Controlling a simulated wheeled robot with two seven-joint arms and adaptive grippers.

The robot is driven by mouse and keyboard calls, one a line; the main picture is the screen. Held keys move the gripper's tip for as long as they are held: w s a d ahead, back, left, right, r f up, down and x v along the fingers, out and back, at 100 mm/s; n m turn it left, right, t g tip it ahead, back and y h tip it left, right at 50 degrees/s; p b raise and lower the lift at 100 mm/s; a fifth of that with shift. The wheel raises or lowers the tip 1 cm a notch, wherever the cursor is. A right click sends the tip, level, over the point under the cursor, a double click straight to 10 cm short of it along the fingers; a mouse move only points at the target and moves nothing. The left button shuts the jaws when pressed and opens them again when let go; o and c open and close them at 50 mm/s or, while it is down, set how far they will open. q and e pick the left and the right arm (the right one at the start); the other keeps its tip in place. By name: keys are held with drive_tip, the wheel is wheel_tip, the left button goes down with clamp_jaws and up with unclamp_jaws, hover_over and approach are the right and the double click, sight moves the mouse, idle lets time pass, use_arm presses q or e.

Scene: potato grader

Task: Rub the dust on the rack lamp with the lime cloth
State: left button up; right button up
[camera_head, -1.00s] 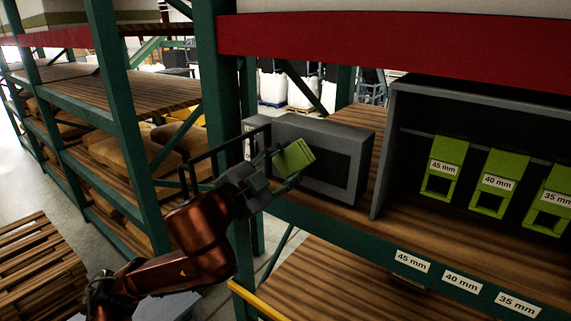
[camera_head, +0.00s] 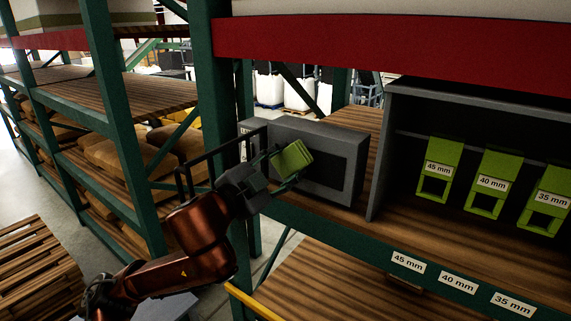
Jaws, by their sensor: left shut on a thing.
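My left gripper (camera_head: 277,172) is shut on the lime cloth (camera_head: 291,157), a folded green block at its fingertips. It holds the cloth at the front of a grey box-shaped unit (camera_head: 352,152) with a dark front panel, which stands on the wooden shelf and may be the rack lamp. The cloth overlaps the left part of that front; I cannot tell whether it touches. No dust can be made out. My right gripper is not in view.
A grey cabinet (camera_head: 379,165) stands right of the unit, with green size gauges (camera_head: 434,182) hanging in it. A green rack upright (camera_head: 216,90) stands close behind my left arm. A red beam (camera_head: 400,48) crosses above. Pallets (camera_head: 35,265) lie at lower left.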

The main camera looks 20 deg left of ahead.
sight(302, 168)
use_arm(q)
drive_tip(key=shift+w+d, duration=0.25)
drive_tip(key=shift+w, duration=0.35)
drive_tip(key=shift+s+d+p, duration=0.15)
drive_tip(key=shift+s+d, duration=0.1)
drive_tip(key=shift+d, duration=0.35)
drive_tip(key=shift+s+d+p, duration=0.15)
drive_tip(key=shift+s+d, duration=0.1)
drive_tip(key=shift+d, duration=0.35)
drive_tip(key=shift+s+d+p, duration=0.15)
drive_tip(key=shift+s+d, duration=0.1)
drive_tip(key=shift+d, duration=0.35)
drive_tip(key=shift+w+d, duration=0.1)
drive_tip(key=shift+d, duration=0.05)
drive_tip(key=shift+w+a+p, duration=0.1)
drive_tip(key=shift+w+a, duration=0.15)
drive_tip(key=shift+a, duration=0.4)
drive_tip(key=shift+w+a+p, duration=0.15)
drive_tip(key=shift+w+a, duration=0.05)
drive_tip(key=shift+a, duration=0.45)
drive_tip(key=shift+w+a+p, duration=0.1)
drive_tip(key=shift+w+a, duration=0.15)
drive_tip(key=shift+a, duration=0.4)
drive_tip(key=shift+s, duration=0.1)
drive_tip(key=shift+s+a, duration=0.25)
drive_tip(key=shift+s, duration=0.15)
drive_tip(key=shift+v, duration=2.3)
